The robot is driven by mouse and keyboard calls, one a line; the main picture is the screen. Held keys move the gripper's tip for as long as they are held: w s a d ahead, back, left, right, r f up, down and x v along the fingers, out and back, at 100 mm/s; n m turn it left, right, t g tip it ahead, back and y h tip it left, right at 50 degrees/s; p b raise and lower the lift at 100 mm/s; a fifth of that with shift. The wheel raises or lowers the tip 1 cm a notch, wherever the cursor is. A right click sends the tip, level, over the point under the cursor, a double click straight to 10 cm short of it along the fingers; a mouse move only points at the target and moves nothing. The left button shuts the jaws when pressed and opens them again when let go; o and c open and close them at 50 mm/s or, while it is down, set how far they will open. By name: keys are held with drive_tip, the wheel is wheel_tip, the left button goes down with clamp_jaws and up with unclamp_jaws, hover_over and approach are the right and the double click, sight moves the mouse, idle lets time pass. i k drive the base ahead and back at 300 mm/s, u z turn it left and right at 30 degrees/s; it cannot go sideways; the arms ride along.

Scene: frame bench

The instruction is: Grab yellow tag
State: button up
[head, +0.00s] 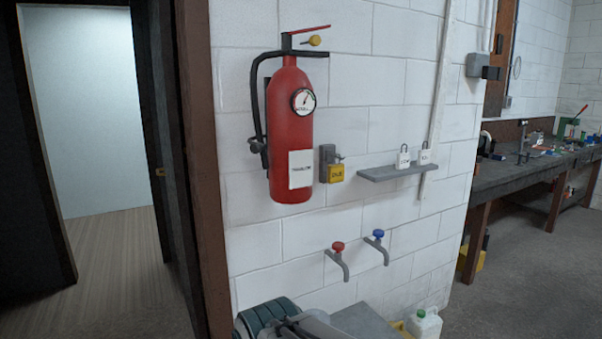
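A small yellow tag-like piece with dark lettering (336,173) hangs at a grey wall bracket (327,154), just right of the red fire extinguisher (290,130). It may be a padlock body; it is too small to tell. A second yellow thing, a small round piece (315,41), sits at the extinguisher's top under its red lever. The extinguisher hangs upright on the wall, with a gauge and a white label. My gripper cannot be made out in the head view.
A grey shelf (392,173) holds two white padlocks (403,158). Red (338,247) and blue (378,234) taps jut out below. A dark ribbed round thing and grey parts stand at the bottom. A doorway opens left; a workbench (500,178) stands right.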

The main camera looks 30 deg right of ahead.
sight(335, 172)
drive_tip(key=z, duration=0.9)
drive_tip(key=i, duration=0.95)
drive_tip(key=z, duration=0.95)
drive_tip(key=i, duration=1.15)
drive_tip(key=u, duration=0.15)
